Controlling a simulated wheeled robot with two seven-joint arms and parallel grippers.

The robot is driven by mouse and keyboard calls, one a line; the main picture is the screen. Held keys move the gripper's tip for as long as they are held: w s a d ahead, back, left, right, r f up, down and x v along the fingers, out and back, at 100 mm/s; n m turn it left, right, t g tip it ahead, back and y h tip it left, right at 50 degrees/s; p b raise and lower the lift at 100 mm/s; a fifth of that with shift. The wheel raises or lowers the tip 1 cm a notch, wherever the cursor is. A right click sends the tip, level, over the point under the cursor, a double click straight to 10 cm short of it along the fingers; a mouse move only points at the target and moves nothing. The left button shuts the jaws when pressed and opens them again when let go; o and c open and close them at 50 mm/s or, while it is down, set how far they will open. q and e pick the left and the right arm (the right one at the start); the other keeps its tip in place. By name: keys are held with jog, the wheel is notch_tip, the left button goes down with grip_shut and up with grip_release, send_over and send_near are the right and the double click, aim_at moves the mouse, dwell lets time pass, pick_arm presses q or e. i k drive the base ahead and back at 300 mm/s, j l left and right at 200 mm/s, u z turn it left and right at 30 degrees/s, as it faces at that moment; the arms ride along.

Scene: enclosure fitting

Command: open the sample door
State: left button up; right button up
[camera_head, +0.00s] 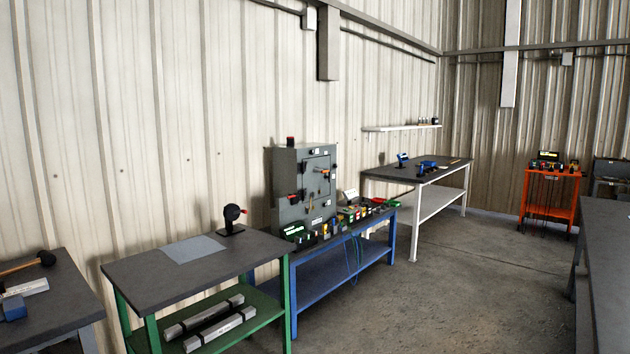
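A grey metal enclosure (289,165) stands upright at the back of the blue-framed bench, against the corrugated wall. Another small dark part with red (294,198) sits lower left on the front. A dark red-topped piece (290,141) stands on top of the enclosure. It is too small to tell which part is the sample door or whether it is ajar. Neither of my grippers is in view.
Small colored parts (352,213) crowd the blue bench (345,262) before the enclosure. A green-framed bench (140,264) stands nearer left, a white-legged bench (440,170) farther back, an orange cart (553,198) far right. A dark table (607,235) borders the right. The concrete floor (470,290) between is clear.

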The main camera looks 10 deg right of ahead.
aim_at(314, 181)
jog(key=i+j+z, duration=0.1)
jog(key=i+j, duration=0.4)
jog(key=i, duration=0.2)
jog(key=i+z, duration=0.5)
jog(key=i, duration=0.2)
jog(key=i+j+z, duration=0.15)
jog(key=i+z, duration=0.35)
jog(key=i, duration=0.2)
jog(key=i+l, duration=0.1)
jog(key=i, duration=0.6)
jog(key=i+l+u, duration=0.1)
jog(key=i, duration=0.55)
jog(key=i+l+u, duration=0.1)
jog(key=i, duration=0.6)
